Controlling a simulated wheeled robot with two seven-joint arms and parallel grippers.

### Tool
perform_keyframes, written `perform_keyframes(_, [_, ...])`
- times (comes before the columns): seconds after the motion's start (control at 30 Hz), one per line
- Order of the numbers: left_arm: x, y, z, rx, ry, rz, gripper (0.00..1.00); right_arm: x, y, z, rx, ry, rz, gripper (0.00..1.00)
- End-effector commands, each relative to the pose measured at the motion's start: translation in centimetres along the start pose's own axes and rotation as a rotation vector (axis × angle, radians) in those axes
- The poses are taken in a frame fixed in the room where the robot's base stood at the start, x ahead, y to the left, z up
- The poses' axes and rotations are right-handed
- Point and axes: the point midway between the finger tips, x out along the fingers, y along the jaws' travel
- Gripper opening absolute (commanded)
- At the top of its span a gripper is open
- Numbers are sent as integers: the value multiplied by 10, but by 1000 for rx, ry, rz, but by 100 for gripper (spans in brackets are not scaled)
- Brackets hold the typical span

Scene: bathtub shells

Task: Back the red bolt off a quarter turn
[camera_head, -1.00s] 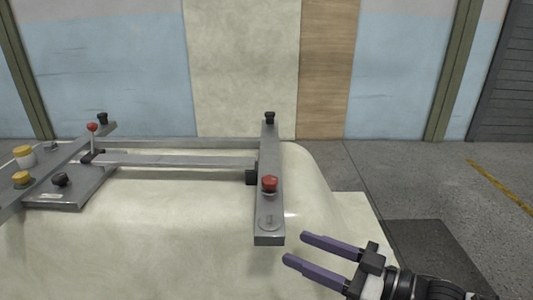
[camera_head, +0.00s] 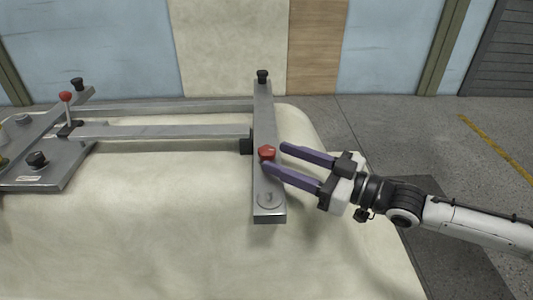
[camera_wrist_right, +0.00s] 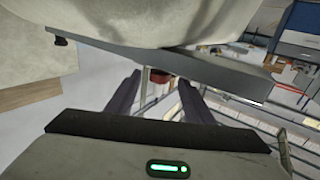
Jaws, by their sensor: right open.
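The red bolt (camera_head: 267,152) stands on the grey crossbar (camera_head: 265,108) that lies over the cream tub shell (camera_head: 190,235). My right gripper (camera_head: 275,157) reaches in from the right with its two purple fingers spread. Its fingertips are close to the bolt, one on the far side and one on the near side. In the right wrist view the red bolt (camera_wrist_right: 160,76) shows between the fingers, partly hidden under the bar's edge. I cannot tell whether either finger touches it. My left gripper is not in view.
A black knob (camera_head: 262,77) stands at the crossbar's far end. Long grey rails (camera_head: 165,132) run left to a plate (camera_head: 40,175) with a black knob and a red-tipped lever (camera_head: 66,97). Open floor (camera_head: 410,130) lies to the right.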

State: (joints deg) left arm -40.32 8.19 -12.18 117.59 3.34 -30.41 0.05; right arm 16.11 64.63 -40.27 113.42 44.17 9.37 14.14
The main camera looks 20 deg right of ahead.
Motion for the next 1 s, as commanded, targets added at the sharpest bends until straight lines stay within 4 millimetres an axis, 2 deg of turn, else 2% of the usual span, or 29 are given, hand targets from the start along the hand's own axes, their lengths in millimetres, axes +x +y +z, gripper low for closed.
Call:
perform_keyframes(0.1, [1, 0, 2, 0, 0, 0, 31, 20, 0, -1, -1, 4, -1, 48])
perform_keyframes(0.3, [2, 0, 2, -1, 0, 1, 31, 41, 0, 0, 0, 1, 0, 48])
perform_keyframes(0.67, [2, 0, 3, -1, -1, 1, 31, 47, 0, 0, 0, -2, 0, 48])
perform_keyframes(0.93, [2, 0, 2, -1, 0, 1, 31, 46, 0, 0, -1, -1, 0, 6])
perform_keyframes(1.0, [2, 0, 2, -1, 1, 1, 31, 46, 0, 0, -1, -1, -1, 6])
